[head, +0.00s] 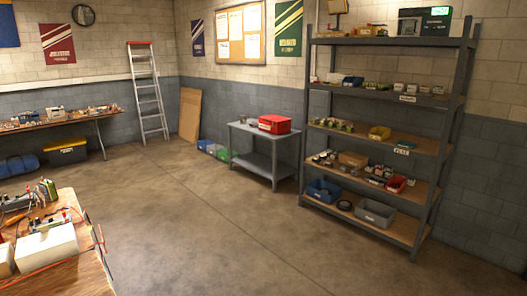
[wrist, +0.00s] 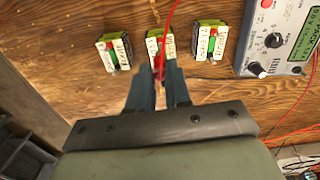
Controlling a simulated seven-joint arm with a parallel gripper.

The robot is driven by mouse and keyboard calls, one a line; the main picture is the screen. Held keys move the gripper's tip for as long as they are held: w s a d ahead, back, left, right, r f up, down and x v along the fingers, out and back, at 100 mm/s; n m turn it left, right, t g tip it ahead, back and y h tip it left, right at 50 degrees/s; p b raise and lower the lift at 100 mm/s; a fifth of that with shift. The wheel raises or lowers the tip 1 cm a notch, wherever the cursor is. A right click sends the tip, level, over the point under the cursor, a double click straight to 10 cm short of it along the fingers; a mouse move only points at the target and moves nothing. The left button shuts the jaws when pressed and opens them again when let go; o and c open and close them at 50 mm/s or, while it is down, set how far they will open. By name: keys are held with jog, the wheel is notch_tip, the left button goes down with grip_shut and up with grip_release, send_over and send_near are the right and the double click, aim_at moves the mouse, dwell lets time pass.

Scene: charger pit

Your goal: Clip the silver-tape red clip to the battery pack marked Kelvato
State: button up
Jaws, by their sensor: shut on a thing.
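In the wrist view my gripper (wrist: 159,80) is shut on a red clip (wrist: 161,63), whose red cable runs up past the top edge. Little of the clip shows between the fingers, and I cannot make out silver tape on it. Three battery packs with green ends and white labels lie in a row on the wooden bench: left (wrist: 114,52), middle (wrist: 153,46) and right (wrist: 211,42). The fingertips and clip overlap the lower part of the middle pack; I cannot tell whether they touch it. The handwriting is too small to tell which is marked Kelvato. My gripper is outside the head view.
A grey charger unit (wrist: 275,40) with knobs and a green display stands right of the packs. Red and dark leads cross the bench on the right. In the head view a cluttered wooden bench (head: 92,272) fills the lower left; the floor beyond is clear.

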jog(key=w+d+r, duration=0.3)
jog(key=w+d, duration=0.2)
jog(key=d, duration=0.2)
jog(key=shift+w, duration=0.4)
jog(key=shift+f, duration=0.2)
jog(key=shift+f, duration=3.4)
jog(key=shift+f, duration=0.2)
jog(key=o, duration=0.9)
